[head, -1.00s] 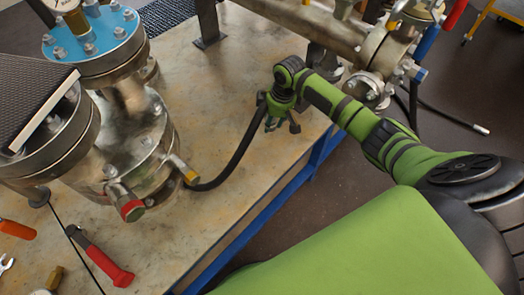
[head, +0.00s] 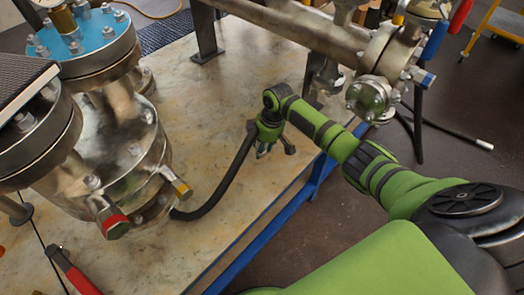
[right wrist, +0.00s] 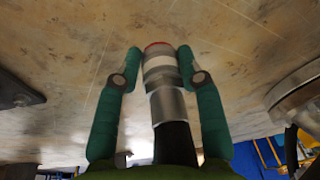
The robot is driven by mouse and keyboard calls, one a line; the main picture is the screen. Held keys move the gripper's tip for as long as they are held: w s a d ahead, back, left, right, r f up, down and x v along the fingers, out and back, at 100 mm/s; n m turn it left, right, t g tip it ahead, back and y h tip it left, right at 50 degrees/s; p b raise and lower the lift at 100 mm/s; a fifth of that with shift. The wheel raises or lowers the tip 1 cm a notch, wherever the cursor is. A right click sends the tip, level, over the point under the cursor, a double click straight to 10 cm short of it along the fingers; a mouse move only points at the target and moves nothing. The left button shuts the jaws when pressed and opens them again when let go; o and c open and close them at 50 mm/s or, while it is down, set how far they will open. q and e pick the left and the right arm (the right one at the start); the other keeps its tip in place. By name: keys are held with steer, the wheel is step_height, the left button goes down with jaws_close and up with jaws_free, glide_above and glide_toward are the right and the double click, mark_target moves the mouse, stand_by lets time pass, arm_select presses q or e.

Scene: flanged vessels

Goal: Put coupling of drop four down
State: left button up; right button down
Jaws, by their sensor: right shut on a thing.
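My right gripper (head: 270,146) is over the bench top near its front edge, pointing down. In the right wrist view its two green fingers (right wrist: 160,60) are closed on either side of a silver coupling (right wrist: 168,105) with a red ring at its far end. A black hose (head: 226,182) runs from the low fitting of the flanged vessel to the gripper and continues from the coupling in the wrist view. In the head view the coupling is mostly hidden by the gripper. Whether the coupling touches the bench, I cannot tell. My left gripper is not in view.
The flanged vessel (head: 118,150) stands at the left, with red-ended (head: 116,226) and yellow-ended (head: 182,188) low fittings. A steel pipe assembly (head: 300,30) crosses the back right. A red-handled tool (head: 78,276) lies front left. The bench top (head: 195,100) around the gripper is clear.

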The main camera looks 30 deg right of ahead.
step_height(320, 180, down, 2)
steer(key=shift+f, duration=0.1)
steer(key=c, duration=0.8)
jaws_free()
steer(key=shift+f, duration=0.1)
steer(key=shift+r, duration=0.25)
steer(key=r, duration=0.4)
steer(key=s+d+r+p, duration=0.1)
steer(key=r, duration=0.6)
steer(key=shift+s+d+r, duration=0.2)
steer(key=shift+d+r, duration=0.15)
steer(key=shift+d, duration=0.05)
